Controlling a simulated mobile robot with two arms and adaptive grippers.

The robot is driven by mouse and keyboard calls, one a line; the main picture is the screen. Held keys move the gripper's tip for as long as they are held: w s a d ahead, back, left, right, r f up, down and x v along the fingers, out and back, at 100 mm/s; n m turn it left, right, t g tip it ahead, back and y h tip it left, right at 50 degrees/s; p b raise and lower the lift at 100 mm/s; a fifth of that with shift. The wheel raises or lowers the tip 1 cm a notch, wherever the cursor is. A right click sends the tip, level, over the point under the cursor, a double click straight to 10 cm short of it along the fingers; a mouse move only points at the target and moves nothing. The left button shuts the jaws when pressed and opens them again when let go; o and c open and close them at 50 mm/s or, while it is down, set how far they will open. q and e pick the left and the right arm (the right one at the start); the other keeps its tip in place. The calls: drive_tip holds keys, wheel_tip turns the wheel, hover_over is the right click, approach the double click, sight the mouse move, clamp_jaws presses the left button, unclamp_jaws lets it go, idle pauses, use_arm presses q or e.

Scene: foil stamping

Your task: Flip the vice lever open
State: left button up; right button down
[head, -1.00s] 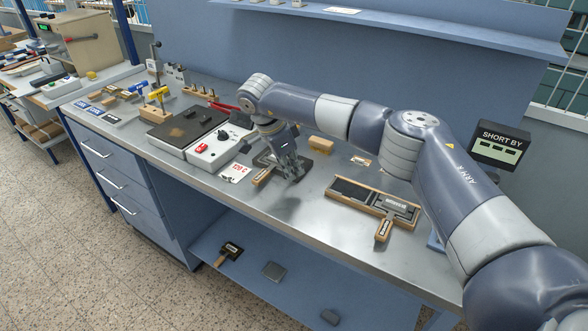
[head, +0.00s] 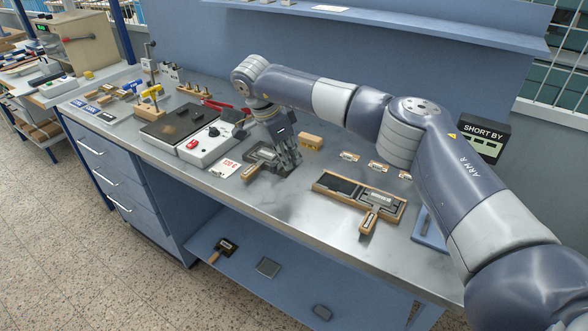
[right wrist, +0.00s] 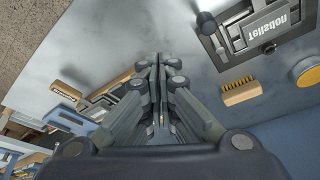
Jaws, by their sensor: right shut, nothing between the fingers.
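The vice is low and dark, and carries a light plate lettered "Tellsdon". It stands at the upper right of the right wrist view (right wrist: 262,32). A dark round knob (right wrist: 207,21), seemingly on its lever, shows at its left end. In the head view the vice (head: 262,154) lies left of my right gripper, partly hidden by it. My right gripper (head: 287,168) points down over the bench with its fingers together and nothing between them. In the right wrist view its tips (right wrist: 155,62) are apart from the vice and knob. My left gripper is not in view.
A wooden brush (head: 312,141) lies behind my right gripper. A wooden tray (head: 320,187) with a handled holder is to the right. A white control box (head: 203,147) stands to the left. The bench front between gripper and tray is clear.

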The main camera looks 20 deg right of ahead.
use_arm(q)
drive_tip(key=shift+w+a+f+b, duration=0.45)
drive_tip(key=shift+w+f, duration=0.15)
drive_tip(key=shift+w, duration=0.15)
use_arm(e)
wheel_tip(320, 180, up, 6)
drive_tip(key=w+a, duration=0.1)
drive_tip(key=w, duration=0.1)
drive_tip(key=shift+w+a, duration=0.15)
drive_tip(key=shift+a, duration=0.05)
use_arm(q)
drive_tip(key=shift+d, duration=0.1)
use_arm(e)
drive_tip(key=shift+f, duration=0.1)
